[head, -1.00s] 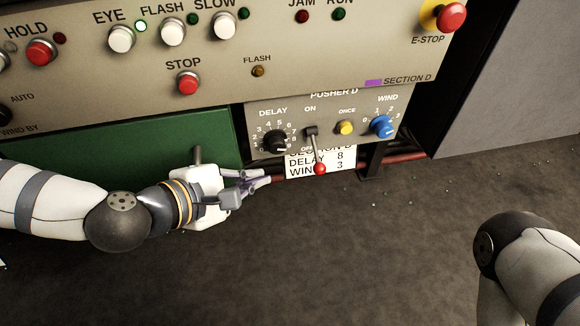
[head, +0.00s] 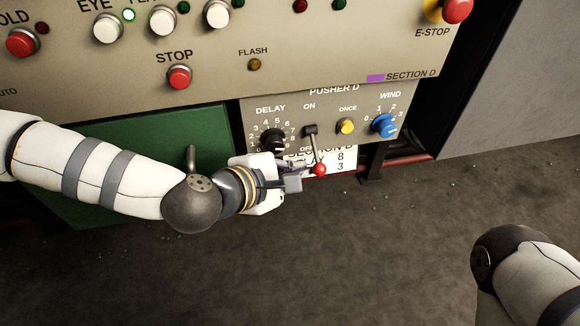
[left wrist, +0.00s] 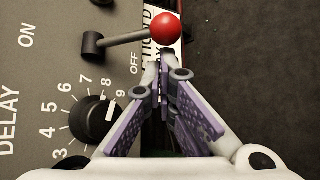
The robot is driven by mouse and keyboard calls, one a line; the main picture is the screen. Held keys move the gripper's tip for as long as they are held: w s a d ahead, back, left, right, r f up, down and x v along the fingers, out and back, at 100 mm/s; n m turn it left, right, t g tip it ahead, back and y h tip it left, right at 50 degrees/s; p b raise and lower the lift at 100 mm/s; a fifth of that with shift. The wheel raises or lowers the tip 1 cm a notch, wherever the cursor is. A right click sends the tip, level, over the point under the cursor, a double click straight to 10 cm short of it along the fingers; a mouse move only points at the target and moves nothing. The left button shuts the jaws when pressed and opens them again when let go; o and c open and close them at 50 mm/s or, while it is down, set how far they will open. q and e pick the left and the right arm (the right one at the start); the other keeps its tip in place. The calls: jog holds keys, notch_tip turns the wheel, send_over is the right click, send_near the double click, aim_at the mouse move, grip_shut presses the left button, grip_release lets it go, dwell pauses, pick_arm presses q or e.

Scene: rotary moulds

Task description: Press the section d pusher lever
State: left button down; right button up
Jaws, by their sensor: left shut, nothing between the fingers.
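The section D pusher lever (head: 311,135) is a grey switch arm that slants down from the panel and ends in a red ball (head: 319,169). In the left wrist view the lever arm (left wrist: 128,40) runs from its grey pivot to the red ball (left wrist: 164,28). My left gripper (head: 308,167) is shut and empty, its fingertips just left of the ball. In the left wrist view the closed fingertips (left wrist: 166,56) lie close to the ball; whether they touch it I cannot tell. My right gripper is out of view.
The black delay knob (head: 272,140) is left of the lever. The yellow once button (head: 346,126) and blue wind knob (head: 384,125) are on its right. A white label card (head: 345,160) hangs behind the ball. Open floor (head: 390,240) lies below.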

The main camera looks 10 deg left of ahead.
aim_at(316, 160)
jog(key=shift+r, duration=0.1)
pick_arm(q)
jog(key=shift+s+r+g+p, duration=0.15)
jog(key=shift+r+g+p, duration=0.15)
jog(key=shift+p, duration=0.45)
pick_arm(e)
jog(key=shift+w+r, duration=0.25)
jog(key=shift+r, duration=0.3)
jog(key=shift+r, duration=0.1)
pick_arm(q)
jog(key=shift+s+d+r+n+g+h+p, duration=0.15)
jog(key=shift+r+n+g+p, duration=0.8)
jog(key=shift+p, duration=2)
jog(key=shift+s+d+r+n+g+h+p, duration=0.1)
jog(key=shift+s+r+n+g+h+p, duration=0.2)
jog(key=shift+r+g+p, duration=1.85)
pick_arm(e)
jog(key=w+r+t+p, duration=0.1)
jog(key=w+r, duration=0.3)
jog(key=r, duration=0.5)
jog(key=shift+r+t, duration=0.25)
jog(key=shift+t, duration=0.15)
pick_arm(q)
jog(key=shift+w+a+f+t+p, duration=0.1)
jog(key=shift+f+t+p, duration=0.35)
jog(key=shift+t, duration=0.55)
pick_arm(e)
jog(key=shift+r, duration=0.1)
pick_arm(q)
jog(key=shift+f, duration=0.15)
